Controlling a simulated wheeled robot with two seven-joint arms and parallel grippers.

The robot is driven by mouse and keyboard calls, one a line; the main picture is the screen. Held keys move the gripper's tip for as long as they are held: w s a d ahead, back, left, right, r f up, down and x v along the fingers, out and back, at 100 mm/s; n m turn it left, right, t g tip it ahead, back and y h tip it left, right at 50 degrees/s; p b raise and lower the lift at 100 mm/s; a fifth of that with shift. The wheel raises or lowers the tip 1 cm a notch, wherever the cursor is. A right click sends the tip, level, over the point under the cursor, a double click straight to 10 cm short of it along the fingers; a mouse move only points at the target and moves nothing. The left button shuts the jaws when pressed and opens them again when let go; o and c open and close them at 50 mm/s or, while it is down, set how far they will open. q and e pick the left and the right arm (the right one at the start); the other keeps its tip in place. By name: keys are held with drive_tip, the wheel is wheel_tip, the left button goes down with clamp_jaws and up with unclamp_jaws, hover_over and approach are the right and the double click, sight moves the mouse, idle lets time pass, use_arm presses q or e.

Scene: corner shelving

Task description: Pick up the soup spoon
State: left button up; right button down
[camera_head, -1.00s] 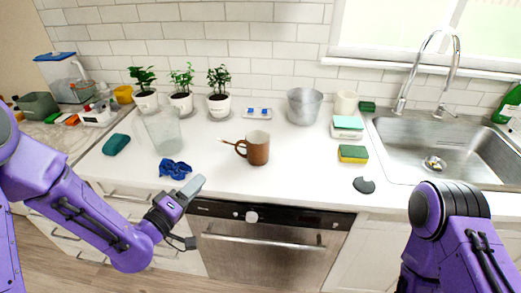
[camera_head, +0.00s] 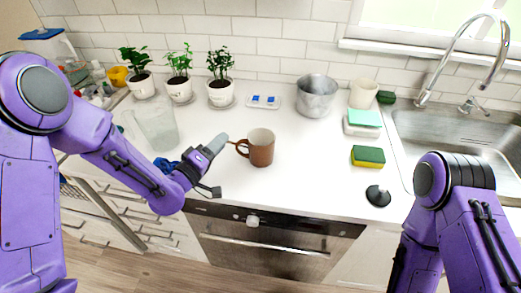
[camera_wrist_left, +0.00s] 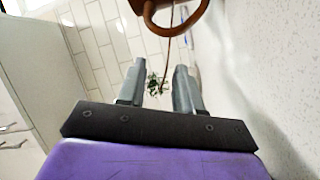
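A brown mug (camera_head: 259,149) stands on the white counter, its handle toward the left; part of it also shows at the top of the left wrist view (camera_wrist_left: 182,27). A thin brown handle (camera_head: 231,142), which looks like the soup spoon, pokes out left of the mug. The rest of it is hidden. In the left wrist view a thin brown stem (camera_wrist_left: 167,48) runs down from the mug toward the gap between the fingers. My left gripper (camera_head: 216,167) is open and empty, just left of the mug near the counter's front edge. My right gripper is out of view.
A clear glass vessel (camera_head: 157,127) and a blue cloth (camera_head: 164,167) stand left of my gripper. Potted plants (camera_head: 180,88) line the wall. A metal pot (camera_head: 317,97), sponge (camera_head: 368,157) and dark round object (camera_head: 378,196) are right.

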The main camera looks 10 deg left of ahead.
use_arm(q)
drive_tip(key=p+x, duration=0.1)
drive_tip(key=x, duration=0.3)
drive_tip(key=shift+w+f+p, duration=0.2)
drive_tip(key=shift+w+p, duration=0.15)
drive_tip(key=shift+w, duration=0.1)
drive_tip(key=shift+s, duration=0.1)
drive_tip(key=shift+c, duration=0.4)
drive_tip(key=shift+a, duration=0.1)
clamp_jaws()
drive_tip(key=shift+r, duration=0.1)
